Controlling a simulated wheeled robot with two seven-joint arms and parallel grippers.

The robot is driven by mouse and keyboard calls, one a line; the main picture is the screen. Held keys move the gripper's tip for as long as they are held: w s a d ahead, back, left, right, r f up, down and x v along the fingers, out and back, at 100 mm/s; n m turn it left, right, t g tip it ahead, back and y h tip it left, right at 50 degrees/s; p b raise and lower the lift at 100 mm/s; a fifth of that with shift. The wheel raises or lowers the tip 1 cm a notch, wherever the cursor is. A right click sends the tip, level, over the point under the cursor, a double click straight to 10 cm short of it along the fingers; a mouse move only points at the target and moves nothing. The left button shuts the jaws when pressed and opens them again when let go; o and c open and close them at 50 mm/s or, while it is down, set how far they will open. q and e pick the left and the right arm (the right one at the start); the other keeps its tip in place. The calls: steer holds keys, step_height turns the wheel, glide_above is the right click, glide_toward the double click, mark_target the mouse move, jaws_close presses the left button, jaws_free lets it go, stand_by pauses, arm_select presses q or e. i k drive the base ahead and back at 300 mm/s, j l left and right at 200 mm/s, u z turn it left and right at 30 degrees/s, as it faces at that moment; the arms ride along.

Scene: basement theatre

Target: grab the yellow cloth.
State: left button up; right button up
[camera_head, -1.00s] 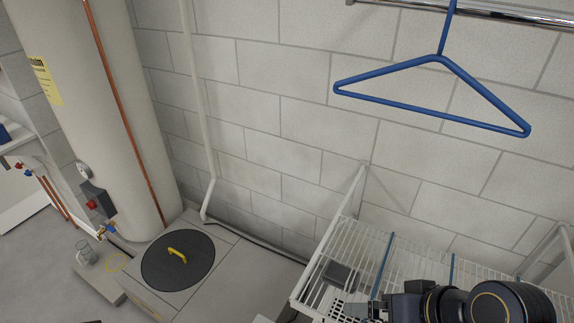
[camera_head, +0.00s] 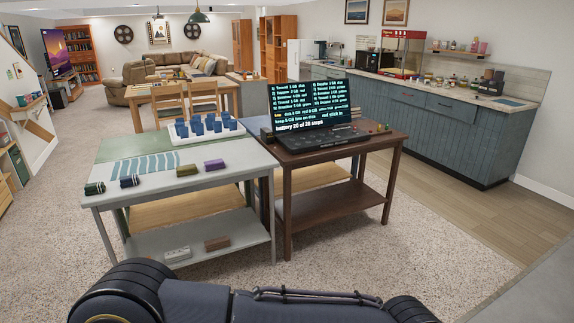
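On the grey-white table (camera_head: 163,199) in front of me lie several small rolled cloths near its front edge. One is olive yellow-green (camera_head: 187,170), one purple (camera_head: 214,165), one navy (camera_head: 130,181) and one dark green (camera_head: 95,188). No plainly yellow cloth can be made out; the olive roll is the nearest in colour. Dark links of my own arm cross the bottom of the view. Neither gripper's fingers are in view.
Speckled carpet (camera_head: 330,259) is clear in front.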

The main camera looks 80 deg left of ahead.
mark_target(181, 171)
steer(key=j+u, duration=0.1)
steer(key=u, duration=4.25)
steer(key=i+l+u, duration=0.2)
steer(key=u, duration=0.15)
steer(key=i+l+u, duration=0.15)
steer(key=l+u, duration=0.2)
steer(key=i+l+u, duration=0.1)
steer(key=l+u, duration=0.25)
steer(key=i+l+u, duration=0.2)
steer(key=l, duration=0.9)
steer(key=i+l+u, duration=0.15)
steer(key=l, duration=0.9)
steer(key=l+u, duration=0.2)
steer(key=l, duration=2.05)
steer(key=i, duration=0.05)
